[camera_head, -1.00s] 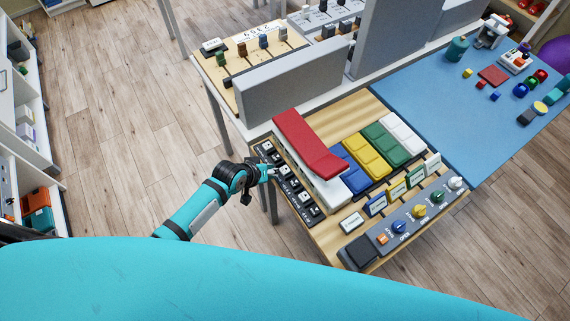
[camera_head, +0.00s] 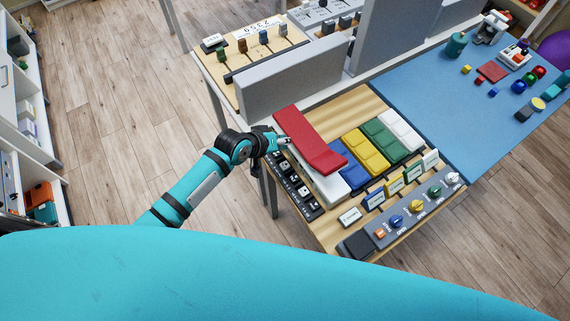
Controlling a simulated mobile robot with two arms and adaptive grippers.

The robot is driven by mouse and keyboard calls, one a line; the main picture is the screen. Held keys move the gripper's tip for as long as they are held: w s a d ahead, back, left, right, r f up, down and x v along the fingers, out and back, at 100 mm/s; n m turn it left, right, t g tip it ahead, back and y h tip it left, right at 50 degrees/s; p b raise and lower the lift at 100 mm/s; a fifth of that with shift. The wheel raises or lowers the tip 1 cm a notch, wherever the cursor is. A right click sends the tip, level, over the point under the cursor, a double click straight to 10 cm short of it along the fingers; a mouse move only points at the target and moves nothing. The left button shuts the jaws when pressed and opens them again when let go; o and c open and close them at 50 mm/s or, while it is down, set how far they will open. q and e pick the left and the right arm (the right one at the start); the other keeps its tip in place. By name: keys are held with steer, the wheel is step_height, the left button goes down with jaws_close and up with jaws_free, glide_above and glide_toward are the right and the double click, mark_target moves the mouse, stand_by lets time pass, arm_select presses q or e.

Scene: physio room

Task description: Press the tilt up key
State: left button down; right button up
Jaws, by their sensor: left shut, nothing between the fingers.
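A dark key panel (camera_head: 305,197) with white-marked keys runs along the left edge of the wooden table; its labels are too small to read, so I cannot tell which is the tilt up key. My left gripper (camera_head: 285,142) is shut and empty at the panel's far end, close to the left side of the red pad (camera_head: 308,138). It hides the far keys, and I cannot tell if it touches one. The red pad is bent, over a white base (camera_head: 325,186). My right gripper is not in view.
Blue, yellow, green and white pads (camera_head: 365,153) lie right of the red one. A grey knob box (camera_head: 408,218) and small label cards line the near edge. A grey upright panel (camera_head: 295,76) stands behind. Open floor lies left.

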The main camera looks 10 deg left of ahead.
arm_select(q)
steer(key=b, duration=0.6)
glide_above(285, 166)
steer(key=f, duration=0.7)
steer(key=shift+w+a+f, duration=0.35)
steer(key=shift+w+a, duration=0.05)
steer(key=shift+f, duration=0.35)
steer(key=shift+f, duration=0.1)
steer(key=shift+f, duration=0.35)
steer(key=shift+f+b, duration=0.55)
steer(key=shift+b, duration=0.05)
stand_by(0.5)
steer(key=shift+r, duration=0.1)
steer(key=shift+r+p, duration=0.9)
steer(key=shift+p, duration=0.2)
